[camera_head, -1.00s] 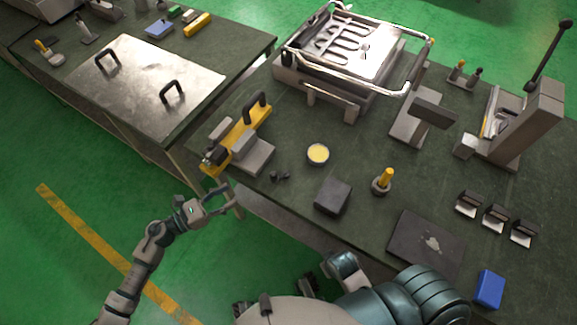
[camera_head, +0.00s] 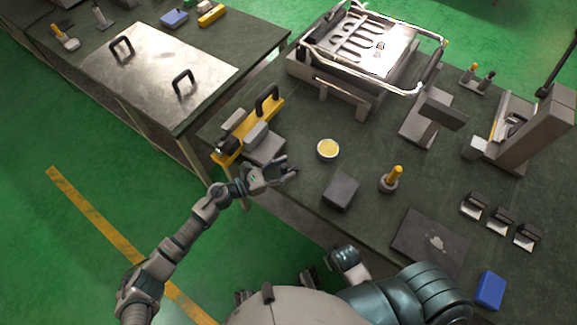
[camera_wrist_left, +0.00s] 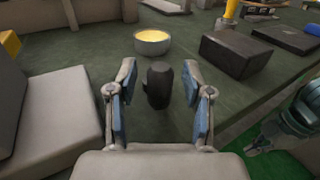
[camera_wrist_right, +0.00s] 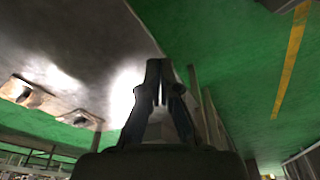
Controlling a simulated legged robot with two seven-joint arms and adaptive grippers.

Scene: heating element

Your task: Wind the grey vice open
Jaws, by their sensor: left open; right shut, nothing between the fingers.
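The grey vice (camera_head: 265,148) sits near the front left edge of the right bench, beside a yellow bar (camera_head: 232,140) with a black handle. In the left wrist view a grey block (camera_wrist_left: 45,125) fills the left side, and a dark rounded knob (camera_wrist_left: 160,85) stands between the fingers. My left gripper (camera_head: 288,169) is at the front right of the vice; it also shows in the left wrist view (camera_wrist_left: 160,95), open around the knob, with visible gaps both sides. My right gripper (camera_wrist_right: 162,85) is shut and empty, away from the vice.
A small bowl with yellow contents (camera_head: 328,149) and a dark box (camera_head: 341,191) stand right of the vice. A grey post with yellow top (camera_head: 392,180) and a dark plate (camera_head: 428,240) lie further right.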

